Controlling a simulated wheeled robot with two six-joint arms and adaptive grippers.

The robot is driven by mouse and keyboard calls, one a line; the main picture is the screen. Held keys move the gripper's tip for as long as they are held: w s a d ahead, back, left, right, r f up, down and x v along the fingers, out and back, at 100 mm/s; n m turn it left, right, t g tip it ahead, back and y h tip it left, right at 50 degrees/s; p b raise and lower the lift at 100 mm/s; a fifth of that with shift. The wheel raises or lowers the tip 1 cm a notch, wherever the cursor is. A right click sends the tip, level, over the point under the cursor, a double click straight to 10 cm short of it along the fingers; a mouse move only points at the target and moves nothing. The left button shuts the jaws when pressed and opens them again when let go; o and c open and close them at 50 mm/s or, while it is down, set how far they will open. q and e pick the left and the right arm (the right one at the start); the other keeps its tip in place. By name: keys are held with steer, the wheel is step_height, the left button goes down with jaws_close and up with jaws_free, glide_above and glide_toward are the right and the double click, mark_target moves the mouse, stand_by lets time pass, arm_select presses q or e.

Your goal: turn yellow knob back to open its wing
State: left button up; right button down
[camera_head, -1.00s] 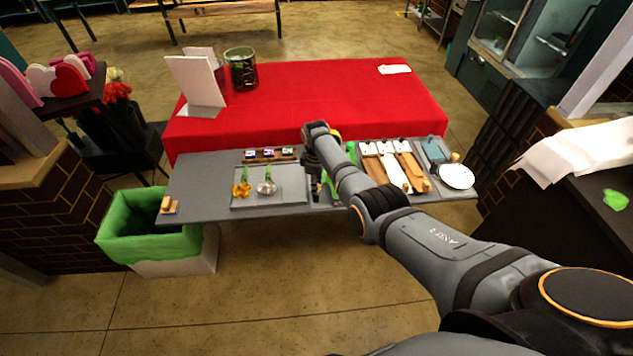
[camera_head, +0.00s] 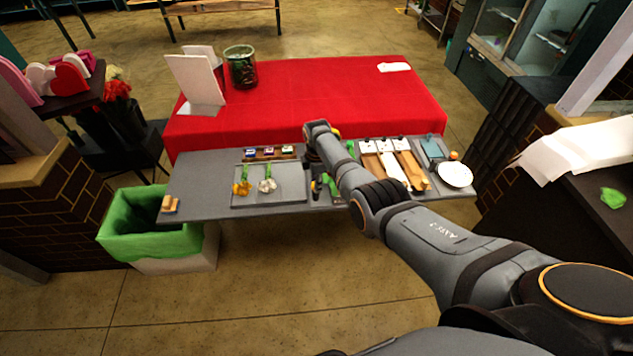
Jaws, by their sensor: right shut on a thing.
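My right arm reaches in from the lower right. Its gripper (camera_head: 317,186) points down at the middle of the grey bench (camera_head: 205,180), just right of the grey tray (camera_head: 268,198). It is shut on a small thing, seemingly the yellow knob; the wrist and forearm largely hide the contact. A bit of yellow (camera_head: 337,133) shows behind the wrist, but I cannot tell what it belongs to. The wing is not clearly visible, so I cannot tell how far it stands open. My left gripper is not in view.
A yellow flower (camera_head: 242,186) and a white flower (camera_head: 267,184) lie on the tray. Wooden strips (camera_head: 408,168) and a white plate (camera_head: 455,175) are to the right. A green-lined bin (camera_head: 150,225) stands front left. The red table (camera_head: 300,95) behind has free room.

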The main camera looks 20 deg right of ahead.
steer(key=shift+r, duration=0.1)
steer(key=c, duration=1)
jaws_free()
steer(key=r, duration=1.2)
steer(key=shift+s, duration=0.2)
